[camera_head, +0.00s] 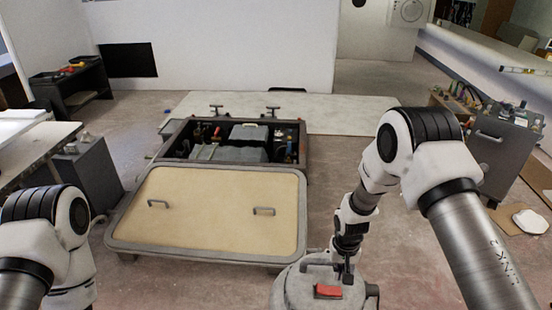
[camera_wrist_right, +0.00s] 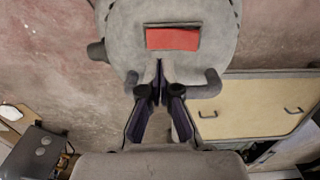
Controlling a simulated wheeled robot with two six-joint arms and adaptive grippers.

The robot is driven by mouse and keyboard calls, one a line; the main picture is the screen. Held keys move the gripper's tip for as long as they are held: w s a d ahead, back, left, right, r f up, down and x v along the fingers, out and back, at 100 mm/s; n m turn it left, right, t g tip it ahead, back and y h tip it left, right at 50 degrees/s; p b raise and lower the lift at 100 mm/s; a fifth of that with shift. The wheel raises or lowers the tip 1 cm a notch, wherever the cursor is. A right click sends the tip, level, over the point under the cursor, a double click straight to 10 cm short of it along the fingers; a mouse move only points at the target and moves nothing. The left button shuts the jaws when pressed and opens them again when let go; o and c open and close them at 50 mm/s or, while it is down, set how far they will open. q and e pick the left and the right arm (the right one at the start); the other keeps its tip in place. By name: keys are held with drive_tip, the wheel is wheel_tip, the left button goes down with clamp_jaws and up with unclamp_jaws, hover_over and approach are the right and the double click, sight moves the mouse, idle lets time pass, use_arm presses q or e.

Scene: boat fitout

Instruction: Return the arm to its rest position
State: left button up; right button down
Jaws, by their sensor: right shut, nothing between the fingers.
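My right arm reaches down in the head view. Its gripper (camera_head: 346,274) is low, at a grey round-topped container (camera_head: 293,291) with a handle and a red patch (camera_head: 327,291). In the right wrist view the gripper (camera_wrist_right: 160,82) has its two dark fingers together with nothing between them, overlapping the near edge of the grey container (camera_wrist_right: 190,15). I cannot tell whether the fingers touch it. My left arm shows at the lower left of the head view, but its gripper is out of sight.
A beige hatch panel (camera_head: 215,212) with two handles lies in front of an open bay (camera_head: 290,155) holding equipment. A grey cabinet (camera_head: 500,148) stands at the right, a workbench (camera_head: 30,145) at the left. Floor is clear between the panel and the right cabinet.

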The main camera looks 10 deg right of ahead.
drive_tip(key=s+r+p, duration=0.1)
drive_tip(key=s+p, duration=0.2)
drive_tip(key=s, duration=0.6)
drive_tip(key=s+r+n+p, duration=0.1)
drive_tip(key=s+p, duration=0.2)
drive_tip(key=s, duration=0.6)
drive_tip(key=s+a+r+n+p, duration=0.1)
drive_tip(key=s+r+p, duration=0.1)
drive_tip(key=s, duration=0.8)
drive_tip(key=shift+p, duration=0.8)
drive_tip(key=shift+a, duration=0.1)
